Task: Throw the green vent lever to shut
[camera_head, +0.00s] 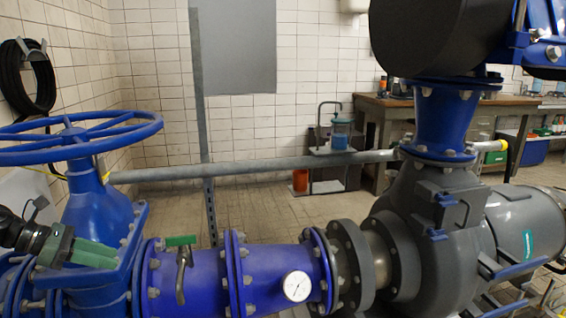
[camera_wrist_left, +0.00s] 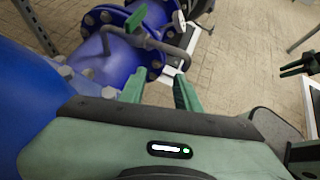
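The green vent lever (camera_head: 181,240) sits on top of a small grey valve (camera_head: 183,268) on the blue pipe (camera_head: 205,275). Its handle lies roughly level. In the left wrist view the green lever (camera_wrist_left: 136,18) shows beyond the fingers, near the top. My left gripper (camera_head: 117,254) comes in from the left, beside the blue valve body and left of the lever, apart from it. In the left wrist view its green fingers (camera_wrist_left: 160,90) are spread with nothing between them. A dark forked shape at that view's right edge may be my right gripper (camera_wrist_left: 298,66); its fingers are unclear.
A large blue handwheel (camera_head: 75,138) stands above my left gripper. A white gauge (camera_head: 297,286) sits on the pipe right of the lever. A grey pump (camera_head: 430,235) fills the right. A grey rail (camera_head: 250,165) runs behind the pipe, with open floor beyond.

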